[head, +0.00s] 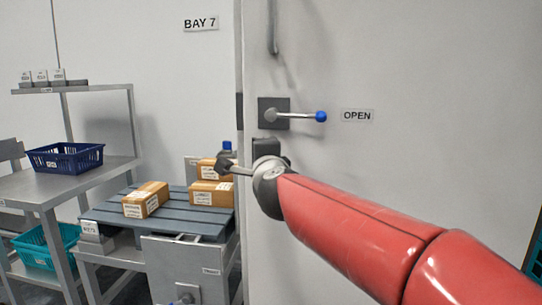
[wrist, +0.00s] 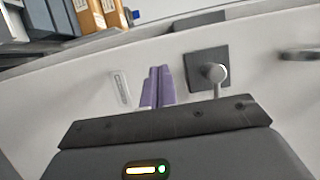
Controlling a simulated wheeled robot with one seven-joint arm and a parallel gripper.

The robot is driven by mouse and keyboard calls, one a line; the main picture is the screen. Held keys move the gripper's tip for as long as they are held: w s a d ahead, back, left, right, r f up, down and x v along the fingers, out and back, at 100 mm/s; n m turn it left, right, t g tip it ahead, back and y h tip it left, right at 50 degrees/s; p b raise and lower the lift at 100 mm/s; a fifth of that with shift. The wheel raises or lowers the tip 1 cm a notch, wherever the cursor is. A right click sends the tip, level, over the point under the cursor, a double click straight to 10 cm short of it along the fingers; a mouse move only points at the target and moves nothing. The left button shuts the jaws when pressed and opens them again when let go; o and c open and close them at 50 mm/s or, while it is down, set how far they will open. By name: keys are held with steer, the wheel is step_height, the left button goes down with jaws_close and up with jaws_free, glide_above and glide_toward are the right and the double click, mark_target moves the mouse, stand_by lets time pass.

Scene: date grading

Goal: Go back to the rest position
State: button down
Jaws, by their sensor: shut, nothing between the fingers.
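My gripper (head: 226,166) is at the end of my red arm, left of and below the lever in the head view. In the wrist view its two purple fingers (wrist: 157,86) are together and empty. The door lever (head: 298,116) has a blue tip and a dark square plate, and points right. The plate with its round hub also shows in the wrist view (wrist: 196,74), right of the fingers. The gripper looks apart from the lever. My arm hides part of the pale door (head: 420,60).
An OPEN label (head: 358,115) is right of the lever. At left, cardboard boxes (head: 146,199) lie on a grey-blue slatted top (head: 165,220). A dark blue basket (head: 64,157) sits on a metal bench (head: 55,187), with a teal basket (head: 45,247) below.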

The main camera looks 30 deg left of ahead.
steer(key=s+d, duration=0.2)
steer(key=s, duration=0.4)
